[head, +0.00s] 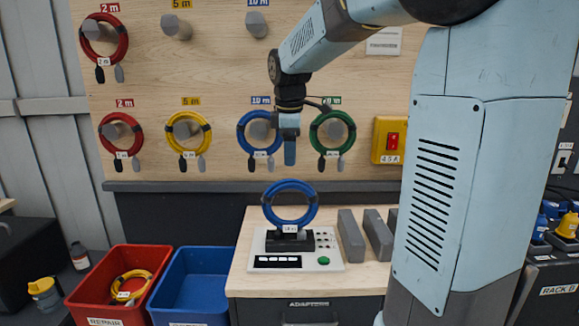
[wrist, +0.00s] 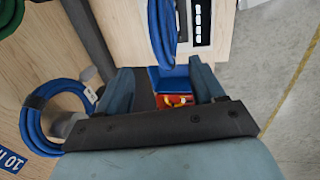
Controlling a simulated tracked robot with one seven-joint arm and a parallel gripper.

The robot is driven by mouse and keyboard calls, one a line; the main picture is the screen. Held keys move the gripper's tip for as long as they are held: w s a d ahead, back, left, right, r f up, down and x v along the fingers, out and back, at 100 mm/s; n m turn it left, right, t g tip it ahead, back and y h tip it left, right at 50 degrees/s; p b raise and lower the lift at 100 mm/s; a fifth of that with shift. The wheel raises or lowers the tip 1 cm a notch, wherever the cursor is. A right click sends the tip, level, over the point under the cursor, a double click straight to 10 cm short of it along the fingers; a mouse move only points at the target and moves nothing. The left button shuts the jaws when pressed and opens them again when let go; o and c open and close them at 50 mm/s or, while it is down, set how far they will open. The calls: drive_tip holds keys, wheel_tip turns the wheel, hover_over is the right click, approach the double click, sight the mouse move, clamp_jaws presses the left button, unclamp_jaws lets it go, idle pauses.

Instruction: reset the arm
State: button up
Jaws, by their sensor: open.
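My gripper (head: 290,150) hangs downward from my arm in front of the pegboard, between the blue coil and the green coil. In the wrist view my gripper (wrist: 165,90) shows two separated blue-grey fingers with nothing between them; a blue bin and a red bin lie far beyond the gap. A blue coil (head: 243,128) hangs on a peg under a 10 m label. A green coil (head: 349,122) hangs to the right of the gripper. Another blue coil (head: 312,203) stands upright on the tester (head: 338,266) on the bench below. I cannot tell in the head view whether the gripper touches anything.
The pegboard (head: 215,75) holds red and yellow coils and some empty pegs. A red bin (head: 108,259) with a yellow coil (head: 131,285) and an empty blue bin (head: 194,275) stand left of the bench. Grey blocks (head: 351,236) lie right of the tester.

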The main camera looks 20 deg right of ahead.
drive_tip(key=s+f+m+t, duration=0.1)
drive_tip(key=s+m, duration=0.6)
drive_tip(key=s, duration=0.6)
drive_tip(key=s+f+m+t, duration=0.2)
drive_tip(key=s+m, duration=0.5)
drive_tip(key=s, duration=0.6)
drive_tip(key=shift+a+f+y, duration=0.25)
drive_tip(key=shift+f+y, duration=0.05)
drive_tip(key=shift+y, duration=0.1)
